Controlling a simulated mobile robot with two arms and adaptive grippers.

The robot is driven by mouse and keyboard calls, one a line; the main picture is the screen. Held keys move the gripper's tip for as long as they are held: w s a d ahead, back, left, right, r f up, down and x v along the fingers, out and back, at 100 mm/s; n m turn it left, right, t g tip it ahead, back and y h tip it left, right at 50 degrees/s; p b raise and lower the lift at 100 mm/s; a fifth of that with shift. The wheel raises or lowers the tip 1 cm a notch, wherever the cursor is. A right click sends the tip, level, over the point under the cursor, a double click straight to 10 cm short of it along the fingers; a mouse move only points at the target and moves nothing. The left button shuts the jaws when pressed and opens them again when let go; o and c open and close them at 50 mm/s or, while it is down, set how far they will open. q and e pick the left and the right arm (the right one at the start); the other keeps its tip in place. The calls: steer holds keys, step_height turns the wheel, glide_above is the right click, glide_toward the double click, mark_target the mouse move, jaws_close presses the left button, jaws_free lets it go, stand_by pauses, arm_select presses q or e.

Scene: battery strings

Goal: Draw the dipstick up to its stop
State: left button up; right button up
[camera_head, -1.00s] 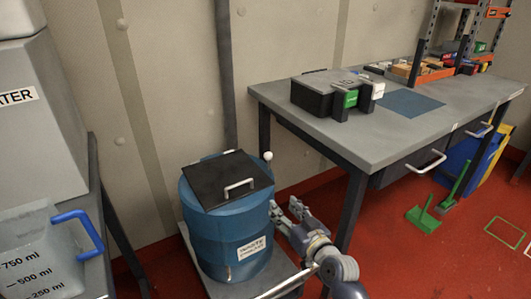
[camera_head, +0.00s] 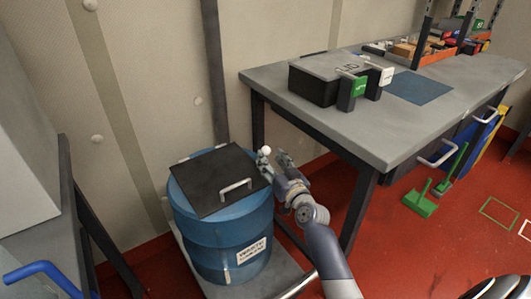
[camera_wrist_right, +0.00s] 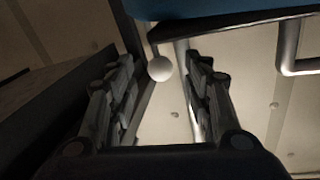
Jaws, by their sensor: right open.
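The dipstick shows as a small white ball knob (camera_head: 266,150) at the right rim of the blue waste drum (camera_head: 222,240). The drum has a flat black lid with a pale handle. My right gripper (camera_head: 274,160) is open beside the drum's right rim, its fingertips at the height of the knob. In the right wrist view the knob (camera_wrist_right: 160,68) sits between the two open fingers, near their tips and closer to the left one. I cannot tell whether a finger touches it. The dipstick's rod below the knob is mostly hidden. My left gripper is not in view.
The drum stands on a grey platform (camera_head: 285,268). A grey workbench (camera_head: 365,130) with a black lidded box (camera_head: 325,82) is close on the right. A green dustpan (camera_head: 419,198) lies on the red floor.

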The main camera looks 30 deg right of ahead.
mark_target(268, 154)
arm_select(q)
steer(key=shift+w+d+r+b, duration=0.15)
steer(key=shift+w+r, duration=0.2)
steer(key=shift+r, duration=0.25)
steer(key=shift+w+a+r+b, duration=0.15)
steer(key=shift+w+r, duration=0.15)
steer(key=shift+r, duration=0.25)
arm_select(e)
steer(key=shift+w+d, duration=0.15)
steer(key=shift+w, duration=2.1)
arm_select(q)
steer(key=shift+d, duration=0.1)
arm_select(e)
jaws_close()
